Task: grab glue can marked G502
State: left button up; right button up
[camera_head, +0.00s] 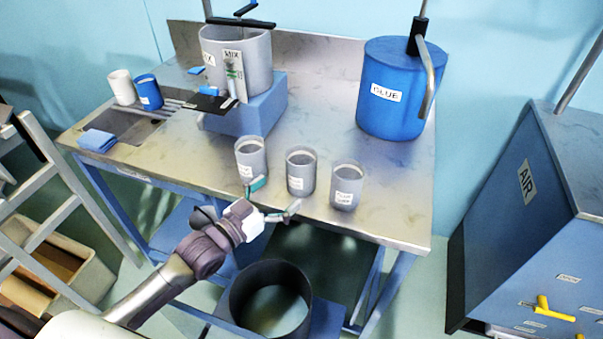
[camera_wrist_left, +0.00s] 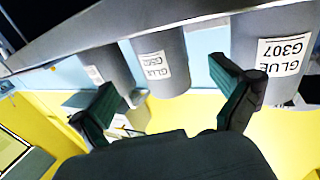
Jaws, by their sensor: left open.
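Three grey glue cans stand in a row near the front edge of the metal table: a left can (camera_head: 251,158), a middle can (camera_head: 300,168) and a right can (camera_head: 346,184). My left gripper (camera_head: 276,198) is open and empty at the table's front edge, just short of the left and middle cans. In the left wrist view, which looks upside down, one can (camera_wrist_left: 262,40) reads GLUE G307. The can between the fingers (camera_wrist_left: 160,55) is labelled GLUE, its code too blurred to confirm as G502. A third can (camera_wrist_left: 112,75) is partly hidden by a finger.
A blue GLUE drum (camera_head: 385,90) stands at the back right of the table (camera_head: 320,110). A grey MIX pot (camera_head: 238,55) sits on a blue block. White and blue cups (camera_head: 120,87) stand back left. A black bin (camera_head: 270,300) is below the front edge.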

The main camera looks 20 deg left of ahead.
aim_at(291, 181)
pick_arm(q)
jog(key=shift+x, duration=0.85)
jog(key=x, duration=0.4)
jog(key=shift+w+r+p, duration=0.1)
jog(key=shift+w+p, duration=0.05)
jog(key=shift+p, duration=0.25)
jog(key=shift+w+d, duration=0.2)
jog(key=shift+w, duration=0.3)
jog(key=shift+s, duration=0.1)
jog(key=c, duration=1.3)
jog(key=shift+c, duration=0.5)
jog(key=shift+r, duration=0.1)
